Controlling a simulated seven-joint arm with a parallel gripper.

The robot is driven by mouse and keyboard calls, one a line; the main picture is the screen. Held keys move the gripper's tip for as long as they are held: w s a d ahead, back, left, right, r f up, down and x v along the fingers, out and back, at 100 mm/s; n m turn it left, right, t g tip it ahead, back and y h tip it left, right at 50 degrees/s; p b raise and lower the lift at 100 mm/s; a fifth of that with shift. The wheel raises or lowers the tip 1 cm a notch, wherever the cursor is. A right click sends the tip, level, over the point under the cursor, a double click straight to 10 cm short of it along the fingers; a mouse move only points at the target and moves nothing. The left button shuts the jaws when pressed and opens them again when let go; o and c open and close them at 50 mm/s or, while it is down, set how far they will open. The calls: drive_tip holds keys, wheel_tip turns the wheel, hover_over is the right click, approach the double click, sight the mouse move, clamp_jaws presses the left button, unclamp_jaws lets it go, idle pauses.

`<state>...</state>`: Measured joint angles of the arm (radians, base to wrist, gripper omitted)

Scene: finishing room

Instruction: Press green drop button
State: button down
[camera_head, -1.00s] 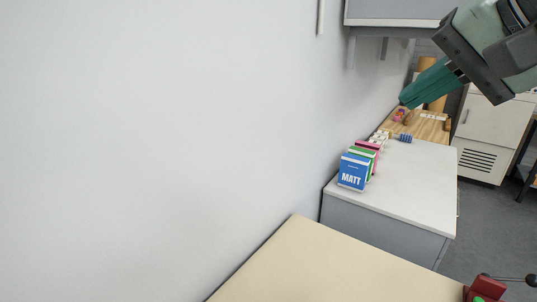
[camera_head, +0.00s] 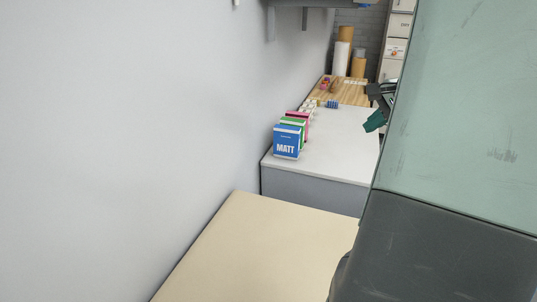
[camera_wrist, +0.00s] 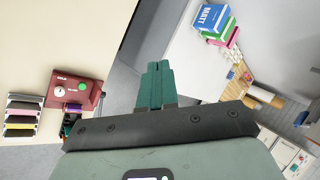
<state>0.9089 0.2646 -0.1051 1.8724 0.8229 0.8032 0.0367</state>
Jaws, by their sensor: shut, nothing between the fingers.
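A red control box (camera_wrist: 70,101) shows in the wrist view at the left, on the cream worktop. The green button (camera_wrist: 83,87) is on its face, right of a round white part (camera_wrist: 59,91). My gripper (camera_wrist: 157,66) has its teal fingers together and empty. It is to the right of the box in that view, apart from the button. In the head view the teal fingers (camera_head: 374,122) show small, beside my large green arm link. The red box does not show in the head view now.
The cream worktop (camera_head: 255,245) is mostly bare. A grey-white cabinet top (camera_head: 340,140) bears blue, green and pink boxes (camera_head: 287,141) marked MATT. A rack of coloured rolls (camera_wrist: 22,116) stands left of the red box in the wrist view. A wall runs along the left.

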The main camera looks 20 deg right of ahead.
drive_tip(key=s+d+f+m, duration=0.3)
drive_tip(key=d+f, duration=0.1)
drive_tip(key=f, duration=0.3)
drive_tip(key=s+d+f+m+t, duration=0.1)
drive_tip(key=s+d+f+m, duration=0.2)
drive_tip(key=f, duration=0.5)
drive_tip(key=s+d+f+m, duration=0.3)
drive_tip(key=s+d+f, duration=0.1)
drive_tip(key=d+f, duration=0.3)
drive_tip(key=shift+s+f+m+t, duration=0.35)
drive_tip(key=shift+f+m+t, duration=0.05)
drive_tip(key=shift+f, duration=0.15)
drive_tip(key=shift+f, duration=4.4)
drive_tip(key=shift+a+f, duration=0.1)
drive_tip(key=shift+f, duration=0.05)
drive_tip(key=shift+f, duration=0.25)
drive_tip(key=shift+f, duration=0.5)
drive_tip(key=shift+r, duration=0.9)
